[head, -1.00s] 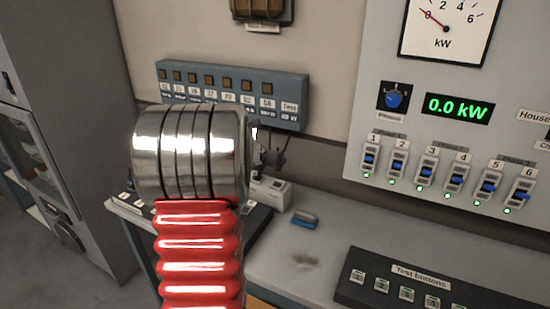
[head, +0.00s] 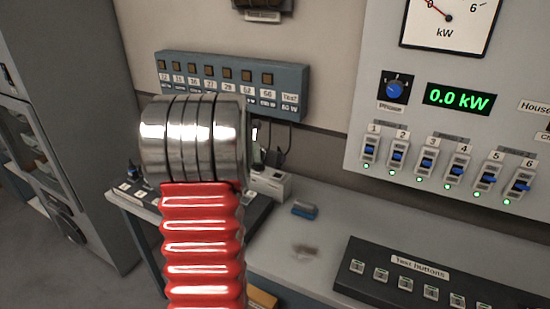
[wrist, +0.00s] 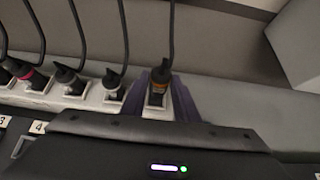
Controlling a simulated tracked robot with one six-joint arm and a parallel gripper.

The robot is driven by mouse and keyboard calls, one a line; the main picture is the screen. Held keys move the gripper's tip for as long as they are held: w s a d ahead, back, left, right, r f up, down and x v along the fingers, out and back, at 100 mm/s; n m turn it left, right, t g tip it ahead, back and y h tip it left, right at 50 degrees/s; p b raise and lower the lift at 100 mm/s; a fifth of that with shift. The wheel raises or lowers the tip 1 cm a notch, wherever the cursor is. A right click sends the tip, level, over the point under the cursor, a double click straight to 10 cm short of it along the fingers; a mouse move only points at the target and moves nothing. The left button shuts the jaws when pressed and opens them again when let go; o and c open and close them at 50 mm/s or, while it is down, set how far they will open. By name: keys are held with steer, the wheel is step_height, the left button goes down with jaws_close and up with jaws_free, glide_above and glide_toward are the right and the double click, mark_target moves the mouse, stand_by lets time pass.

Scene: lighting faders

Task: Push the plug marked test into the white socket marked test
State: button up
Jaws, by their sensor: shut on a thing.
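In the wrist view, a dark plug with an orange band (wrist: 158,86) stands upright over the white socket (wrist: 157,113) at the right end of a row. A black cable rises from it. My gripper (wrist: 160,88) has its purple fingers on both sides of this plug and is shut on it. The plug's lower end is at the socket, but I cannot tell how deep it sits. No test marking is readable on plug or socket. In the head view my red and chrome arm hides most of the row; only its white end (head: 273,184) shows.
Several other cabled plugs (wrist: 65,75) stand in the sockets to the left, close to my fingers. A blue-grey wall panel (head: 225,85) hangs behind. A small blue block (head: 304,209) and a black button panel (head: 420,280) lie on the grey bench (head: 290,250).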

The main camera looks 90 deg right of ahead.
steer(key=shift+f, duration=2.2)
stand_by(2.9)
steer(key=o, duration=1.2)
steer(key=shift+o, duration=0.2)
steer(key=shift+a+r, duration=0.1)
steer(key=shift+r, duration=0.05)
steer(key=v, duration=1.3)
steer(key=shift+a+r, duration=0.15)
steer(key=shift+w, duration=0.2)
